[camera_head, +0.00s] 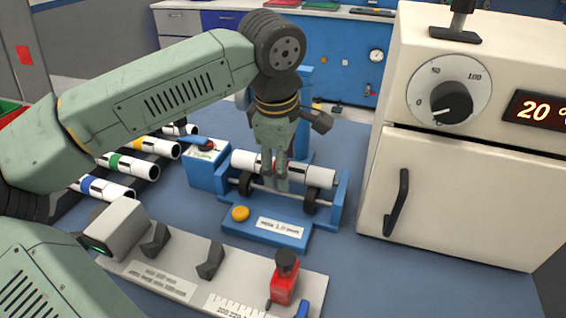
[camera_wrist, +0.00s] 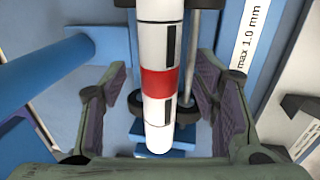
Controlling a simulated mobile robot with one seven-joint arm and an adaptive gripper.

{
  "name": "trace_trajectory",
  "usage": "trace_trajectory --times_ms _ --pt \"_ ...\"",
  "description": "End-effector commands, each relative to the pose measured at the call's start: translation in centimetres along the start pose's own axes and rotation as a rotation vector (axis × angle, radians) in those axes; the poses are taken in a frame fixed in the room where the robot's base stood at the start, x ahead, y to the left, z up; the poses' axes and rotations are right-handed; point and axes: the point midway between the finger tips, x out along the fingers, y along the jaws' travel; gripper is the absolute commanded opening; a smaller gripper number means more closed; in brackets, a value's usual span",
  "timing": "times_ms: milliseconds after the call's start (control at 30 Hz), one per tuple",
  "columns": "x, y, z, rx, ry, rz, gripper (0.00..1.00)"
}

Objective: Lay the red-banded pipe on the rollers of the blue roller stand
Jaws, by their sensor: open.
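The red-banded pipe (camera_head: 318,176) is white and lies lengthwise along the blue roller stand (camera_head: 258,227), appearing to rest on its dark rollers (camera_head: 310,200). Its red band (camera_wrist: 160,83) shows clearly in the wrist view, with black marks on the white either side. My gripper (camera_head: 275,180) points down over the pipe's middle and covers part of the band in the head view. In the wrist view my gripper (camera_wrist: 163,68) is open, one finger on each side of the pipe, with gaps between fingers and pipe.
Pipes with blue (camera_head: 92,186), green (camera_head: 114,161) and yellow (camera_head: 146,144) bands lie in a dark rack at left. A white oven (camera_head: 470,190) stands close on the right.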

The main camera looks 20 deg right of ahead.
Motion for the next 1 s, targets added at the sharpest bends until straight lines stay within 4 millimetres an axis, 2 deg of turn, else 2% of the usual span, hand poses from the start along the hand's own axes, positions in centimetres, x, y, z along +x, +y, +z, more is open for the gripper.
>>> trace_trajectory --times_ms 167,400,533,700,1000 --pt "-2.9 0.1 0.0 -0.002 0.002 0.003 0.55" --pt "-8.1 0.1 0.0 -0.002 0.003 0.003 0.55" --pt "-10.1 0.1 0.0 0.0 0.002 0.002 0.55" --pt "-11.4 0.0 0.0 0.0 0.001 0.0 0.55" --pt "-11.6 0.0 0.0 0.0 0.0 0.0 0.55"
